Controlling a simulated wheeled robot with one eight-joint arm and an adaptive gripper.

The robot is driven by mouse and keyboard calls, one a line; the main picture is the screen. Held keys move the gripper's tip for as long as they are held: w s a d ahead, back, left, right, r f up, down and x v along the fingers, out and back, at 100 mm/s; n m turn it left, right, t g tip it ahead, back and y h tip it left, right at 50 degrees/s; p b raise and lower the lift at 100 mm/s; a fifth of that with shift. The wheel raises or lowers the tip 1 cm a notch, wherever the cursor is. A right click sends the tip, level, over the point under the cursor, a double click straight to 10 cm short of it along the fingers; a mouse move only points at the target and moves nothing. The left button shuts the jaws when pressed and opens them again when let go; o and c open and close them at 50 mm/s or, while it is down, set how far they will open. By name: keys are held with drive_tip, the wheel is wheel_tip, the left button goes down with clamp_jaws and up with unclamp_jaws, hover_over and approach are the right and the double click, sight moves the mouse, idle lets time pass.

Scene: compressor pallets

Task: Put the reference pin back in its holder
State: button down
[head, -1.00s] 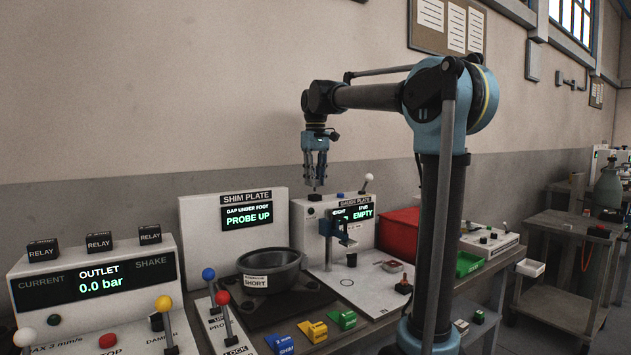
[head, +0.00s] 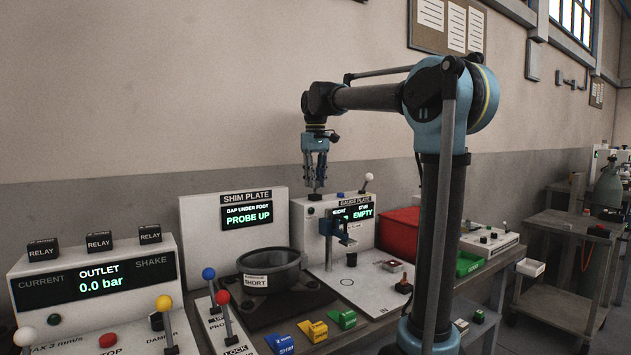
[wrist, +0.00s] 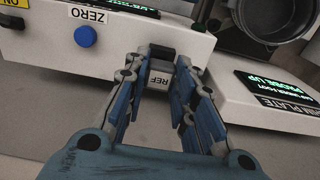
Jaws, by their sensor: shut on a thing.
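My gripper (head: 316,188) points down just above the back left top of the gauge plate housing (head: 358,240). In the wrist view its fingers (wrist: 161,72) are closed on a small grey block-like piece marked REF (wrist: 160,79), which I take for the reference pin. A dark part (wrist: 161,49) shows just beyond the label. A small dark block (head: 315,197) sits on the housing top right below the fingertips in the head view. Whether the pin is seated in it or just above it I cannot tell; the fingers hide the contact.
The housing has a blue button (wrist: 85,36) by the ZERO label and a white-knobbed lever (head: 368,178). Its display reads EMPTY. The shim plate panel (head: 228,212) and a dark round pot (head: 270,272) stand to the left. A red bin (head: 398,234) is to the right.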

drive_tip(key=shift+f, duration=1)
drive_tip(key=c, duration=1.2)
unclamp_jaws()
drive_tip(key=shift+c, duration=0.2)
wheel_tip(320, 180, up, 12)
drive_tip(key=shift+f, duration=0.1)
